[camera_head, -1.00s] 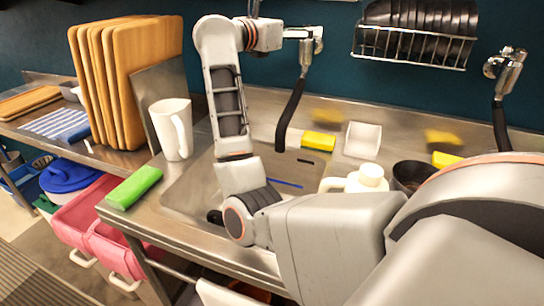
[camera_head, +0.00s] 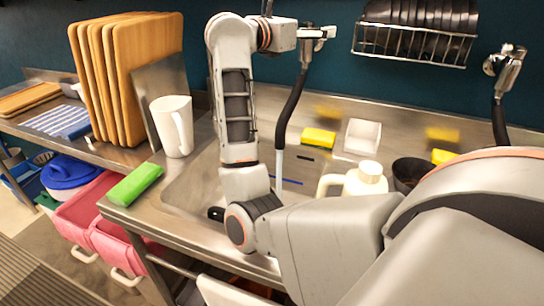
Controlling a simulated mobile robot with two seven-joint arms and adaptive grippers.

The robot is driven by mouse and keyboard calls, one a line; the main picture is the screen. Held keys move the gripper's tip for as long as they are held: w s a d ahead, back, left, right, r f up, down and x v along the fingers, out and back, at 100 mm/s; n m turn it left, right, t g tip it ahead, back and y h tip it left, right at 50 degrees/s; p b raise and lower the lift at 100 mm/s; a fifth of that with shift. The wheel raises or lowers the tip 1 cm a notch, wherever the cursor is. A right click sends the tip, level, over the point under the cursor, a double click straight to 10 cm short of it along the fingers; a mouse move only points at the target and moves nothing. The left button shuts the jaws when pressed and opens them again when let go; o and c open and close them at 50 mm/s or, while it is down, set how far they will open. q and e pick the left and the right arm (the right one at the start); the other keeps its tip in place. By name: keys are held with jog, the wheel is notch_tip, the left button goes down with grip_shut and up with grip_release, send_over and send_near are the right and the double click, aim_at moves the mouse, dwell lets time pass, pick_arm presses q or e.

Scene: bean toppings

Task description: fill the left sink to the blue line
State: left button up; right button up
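The left sink (camera_head: 178,192) is a steel basin partly hidden behind my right arm. The blue line (camera_head: 290,182) runs along its far inner wall. The left tap (camera_head: 306,58) stands behind the sink with a black hose hanging down. A pale stream of water (camera_head: 279,168) falls from the hose end into the sink. The water level is hidden. My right arm comes in from the right and bends up over the sink. My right gripper (camera_head: 312,33) is at the top of the tap, by its handle; its fingers are too small to read. My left gripper is not in view.
A white pitcher (camera_head: 172,126) and a green sponge (camera_head: 135,184) are left of the sink. A white jug (camera_head: 364,180), dark bowl (camera_head: 408,174), yellow sponge (camera_head: 318,137) and white dish (camera_head: 362,136) are right or behind. A second tap (camera_head: 508,68) is at the right.

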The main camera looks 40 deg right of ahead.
jog(key=shift+s+d, duration=0.15)
jog(key=shift+s, duration=0.6)
